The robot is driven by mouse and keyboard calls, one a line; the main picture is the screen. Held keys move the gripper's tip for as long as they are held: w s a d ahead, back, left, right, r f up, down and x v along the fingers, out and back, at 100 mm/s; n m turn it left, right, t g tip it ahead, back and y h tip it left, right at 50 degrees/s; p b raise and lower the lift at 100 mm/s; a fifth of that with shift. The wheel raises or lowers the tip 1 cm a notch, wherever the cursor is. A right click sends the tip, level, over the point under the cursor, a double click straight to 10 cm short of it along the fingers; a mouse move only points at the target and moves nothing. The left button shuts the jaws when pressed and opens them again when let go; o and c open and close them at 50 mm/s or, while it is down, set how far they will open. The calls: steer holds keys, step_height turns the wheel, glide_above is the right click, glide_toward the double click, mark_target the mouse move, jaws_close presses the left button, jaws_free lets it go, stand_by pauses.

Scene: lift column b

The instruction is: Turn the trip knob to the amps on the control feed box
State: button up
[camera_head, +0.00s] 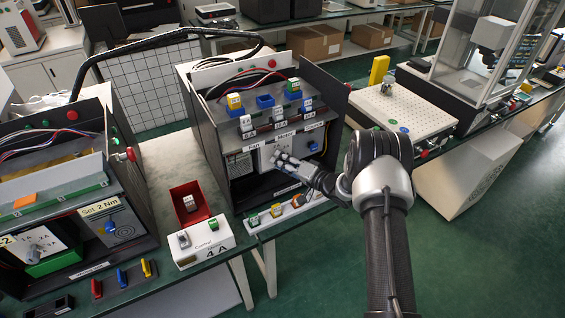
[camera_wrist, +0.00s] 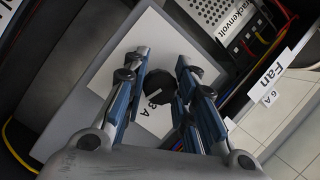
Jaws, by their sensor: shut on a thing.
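My gripper (camera_head: 283,163) reaches into the middle cabinet at a pale panel (camera_head: 268,153). In the wrist view my gripper (camera_wrist: 161,62) has its two fingers on either side of a dark round trip knob (camera_wrist: 160,81), shut on it. The knob stands on a white dial plate (camera_wrist: 112,72) on a grey box front. An amp mark, partly covered and perhaps 8 A, shows beside the knob. The fingers hide the other marks and the knob's pointer. In the head view the knob is hidden by my gripper. A white block reading Control 4 A (camera_head: 207,248) stands on the bench.
The cabinet (camera_head: 222,160) has side walls close around my gripper. A Fan 6 A label (camera_wrist: 275,70) and coloured wires (camera_wrist: 262,38) lie to the right in the wrist view.

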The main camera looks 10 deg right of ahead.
steer(key=shift+m+t+y, duration=0.3)
steer(key=shift+m+y, duration=0.1)
steer(key=shift+m, duration=0.6)
steer(key=shift+r, duration=0.1)
steer(key=o, duration=1.1)
steer(key=shift+c, duration=0.2)
steer(key=v, duration=1.2)
